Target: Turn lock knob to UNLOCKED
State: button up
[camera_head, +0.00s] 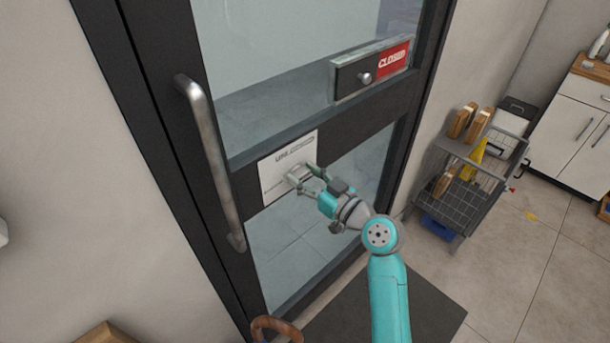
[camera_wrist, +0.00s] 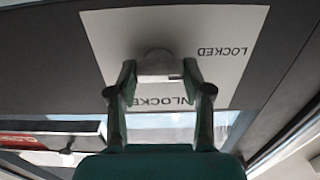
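The lock knob (camera_wrist: 158,64) is a pale, rounded knob on a white label plate (camera_wrist: 105,40) on the door's dark middle rail. The plate also shows in the head view (camera_head: 274,165). In the wrist view the label is upside down, with "LOCKED" to the right of the knob and "UNLOCKED" below it, partly hidden by a finger. My gripper (camera_wrist: 158,72) has one finger on each side of the knob, and both fingertips appear to touch it. In the head view my gripper (camera_head: 300,177) is at the plate and largely covers the knob.
A vertical metal door handle (camera_head: 213,160) is left of the plate. A sign slider reading "CLOSED" (camera_head: 393,62) with a small knob is above right. A wire cart (camera_head: 468,180) stands right of the door. A dark mat (camera_head: 435,305) lies on the floor.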

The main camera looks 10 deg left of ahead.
jog(key=c, duration=0.3)
jog(key=shift+c, duration=0.2)
jog(key=m, duration=0.8)
jog(key=shift+w+d, duration=0.1)
jog(key=m, duration=0.5)
jog(key=shift+f+m, duration=0.1)
jog(key=shift+m, duration=2.4)
